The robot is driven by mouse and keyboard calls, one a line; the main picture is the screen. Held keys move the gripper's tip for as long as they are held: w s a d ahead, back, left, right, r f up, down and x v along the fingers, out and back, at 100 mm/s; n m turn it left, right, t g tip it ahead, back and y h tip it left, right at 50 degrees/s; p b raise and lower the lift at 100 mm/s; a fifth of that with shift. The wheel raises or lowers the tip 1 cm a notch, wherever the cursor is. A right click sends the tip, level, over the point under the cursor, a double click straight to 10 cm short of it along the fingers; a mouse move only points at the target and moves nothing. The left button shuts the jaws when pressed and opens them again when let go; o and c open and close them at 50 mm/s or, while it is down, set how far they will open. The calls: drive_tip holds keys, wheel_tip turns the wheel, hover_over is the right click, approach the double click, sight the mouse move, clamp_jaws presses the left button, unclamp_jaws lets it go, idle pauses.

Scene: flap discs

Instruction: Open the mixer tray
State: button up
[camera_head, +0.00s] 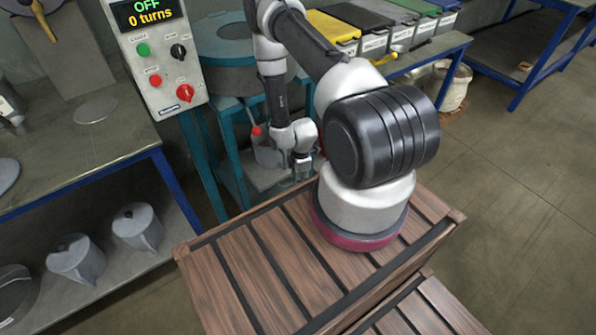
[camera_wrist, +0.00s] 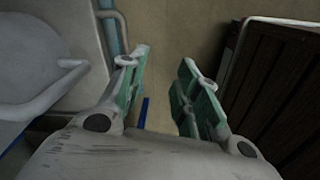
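The mixer (camera_head: 240,75) is a round grey drum on a teal stand, behind the control panel in the head view. My arm partly hides it. A low grey shelf-like surface (camera_head: 262,178) lies between the stand's legs, but I cannot tell whether it is the tray. My gripper (camera_head: 300,170) points down beside the stand, near its right legs. In the wrist view my gripper (camera_wrist: 165,62) is open, with bare floor between its fingers. A pale grey part with a bar-like handle (camera_wrist: 55,88) is left of the fingers, apart from them.
The control panel (camera_head: 160,60) reads OFF, 0 turns. A blue-framed bench (camera_head: 90,150) is at left, and a bench with coloured bins (camera_head: 375,35) is behind. Dark slats (camera_wrist: 280,90) flank my gripper at right.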

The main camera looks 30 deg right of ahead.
sight(292, 182)
drive_tip(key=w+f+n, duration=0.1)
drive_tip(key=f, duration=0.1)
drive_tip(key=w+f+n+t, duration=0.1)
drive_tip(key=w+f, duration=0.1)
drive_tip(key=w+f+n, duration=0.1)
drive_tip(key=w+f, duration=0.1)
drive_tip(key=f, duration=0.1)
drive_tip(key=shift+w+d+f+t, duration=0.1)
drive_tip(key=shift+w+d+t, duration=0.1)
drive_tip(key=shift+t, duration=0.1)
drive_tip(key=shift+c, duration=0.2)
clamp_jaws()
